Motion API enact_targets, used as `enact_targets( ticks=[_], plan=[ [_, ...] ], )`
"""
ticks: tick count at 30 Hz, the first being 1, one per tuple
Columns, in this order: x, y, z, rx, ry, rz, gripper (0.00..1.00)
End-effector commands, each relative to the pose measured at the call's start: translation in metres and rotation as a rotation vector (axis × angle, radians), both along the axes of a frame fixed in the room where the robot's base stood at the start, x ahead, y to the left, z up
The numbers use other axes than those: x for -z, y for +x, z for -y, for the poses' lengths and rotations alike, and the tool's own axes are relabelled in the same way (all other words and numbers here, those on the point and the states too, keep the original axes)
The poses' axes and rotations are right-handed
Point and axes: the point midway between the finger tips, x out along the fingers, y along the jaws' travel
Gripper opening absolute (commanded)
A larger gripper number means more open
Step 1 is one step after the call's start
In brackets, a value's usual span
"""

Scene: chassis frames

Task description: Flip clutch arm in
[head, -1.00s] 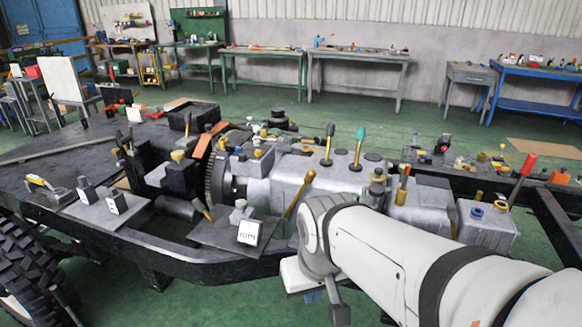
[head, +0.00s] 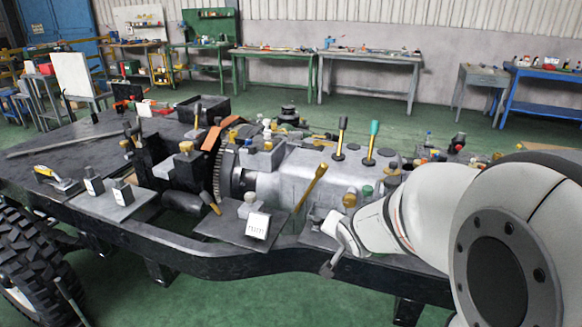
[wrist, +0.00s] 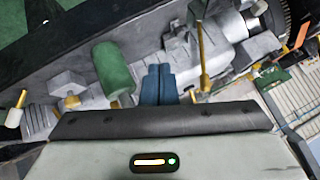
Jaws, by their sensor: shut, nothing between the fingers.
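A long yellow lever (head: 311,186), which looks like the clutch arm, slants up to the right beside the grey gearbox housing. Its lower end is near the dark plate with the white label. In the wrist view my gripper's blue fingers (wrist: 158,84) are together and empty. A yellow lever (wrist: 204,62) stands just right of them there, with a gap between; I cannot tell for sure that it is the same lever. In the head view my wrist is right of the lever, and the fingers are hidden or too small to make out.
A green cylinder (wrist: 114,72) is close left of the fingers. The gearbox housing (head: 300,170) carries upright black-topped and teal-topped levers. A labelled block (head: 258,225) stands on the dark plate near the front chassis rail (head: 230,265). Green floor lies free in front.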

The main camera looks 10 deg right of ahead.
Motion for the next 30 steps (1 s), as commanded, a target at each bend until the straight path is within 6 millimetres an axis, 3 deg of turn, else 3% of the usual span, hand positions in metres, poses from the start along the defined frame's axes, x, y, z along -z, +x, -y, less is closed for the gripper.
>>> enact_targets(
  ticks=[1, 6, 12, 21, 30],
  plan=[
    [0.02, 0.017, 0.015, 0.062, 0.035, 0.072, 0.0],
    [0.05, 0.066, 0.044, 0.212, 0.272, 0.353, 0.0],
    [0.082, 0.095, 0.069, 0.291, 0.655, 0.648, 0.0],
    [0.107, 0.089, 0.092, 0.277, 1.176, 0.9, 0.0],
    [0.107, 0.083, 0.095, 0.256, 1.301, 0.944, 0.0]
  ],
)
